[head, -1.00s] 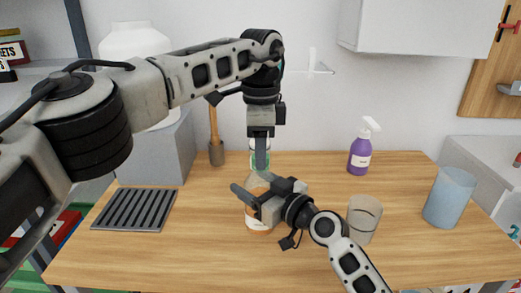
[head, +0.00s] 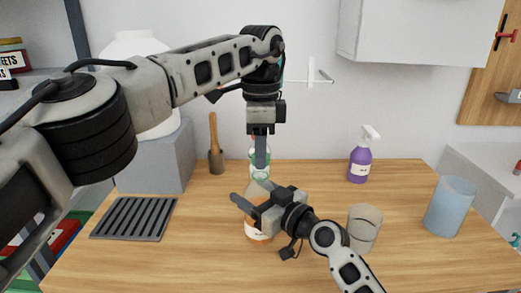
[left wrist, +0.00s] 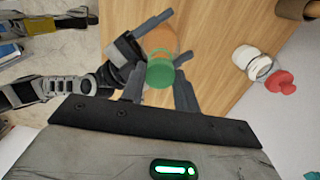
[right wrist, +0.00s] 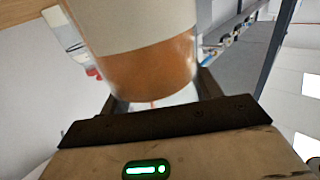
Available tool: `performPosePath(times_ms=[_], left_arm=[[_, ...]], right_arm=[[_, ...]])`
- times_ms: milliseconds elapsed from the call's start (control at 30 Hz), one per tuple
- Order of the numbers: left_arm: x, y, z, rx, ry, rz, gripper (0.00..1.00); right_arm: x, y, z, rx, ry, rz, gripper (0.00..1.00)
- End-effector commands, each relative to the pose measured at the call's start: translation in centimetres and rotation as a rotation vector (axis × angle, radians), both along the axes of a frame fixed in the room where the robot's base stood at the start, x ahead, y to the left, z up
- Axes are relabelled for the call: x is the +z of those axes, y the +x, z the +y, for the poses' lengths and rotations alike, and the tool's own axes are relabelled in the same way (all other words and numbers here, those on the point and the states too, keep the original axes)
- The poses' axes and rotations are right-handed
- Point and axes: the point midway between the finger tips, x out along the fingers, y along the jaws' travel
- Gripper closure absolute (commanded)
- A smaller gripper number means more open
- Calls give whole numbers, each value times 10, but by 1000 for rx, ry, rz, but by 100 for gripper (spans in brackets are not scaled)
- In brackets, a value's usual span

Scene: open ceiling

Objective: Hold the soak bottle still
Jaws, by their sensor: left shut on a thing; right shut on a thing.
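The soak bottle (head: 258,236), with orange contents, a pale label and a green cap (head: 260,178), stands on the wooden table. It also shows from above in the left wrist view, with the green cap (left wrist: 160,75) nearest. My left gripper (head: 261,165) points down from above and is shut on the cap, a finger on either side. My right gripper (head: 248,205) comes from the front right and is shut on the bottle's body. The body (right wrist: 150,65) fills the upper middle of the right wrist view. My right gripper hides part of the bottle in the head view.
A ribbed dark tray (head: 133,218) lies at left. A purple spray bottle (head: 360,165) stands at the back right. A clear glass (head: 365,232) is just right of my right arm, and a blue tumbler (head: 450,208) farther right.

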Motion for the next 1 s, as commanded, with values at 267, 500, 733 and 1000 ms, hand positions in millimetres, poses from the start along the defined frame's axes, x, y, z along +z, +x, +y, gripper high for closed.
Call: performPosePath(times_ms=[267, 500, 733, 1000], left_arm=[[30, 0, -1, 2, -1, -3, 97], [40, 0, 0, 0, 0, 0, 97], [40, 0, 0, 0, 0, 0, 97], [39, 0, 0, 0, 0, 0, 97]], right_arm=[[-1, 0, 0, -1, -2, 1, 100], [-1, 0, 0, -1, -2, 1, 100], [-1, 0, 0, -1, -2, 1, 11], [-1, -1, -1, 0, -1, 1, 11]])
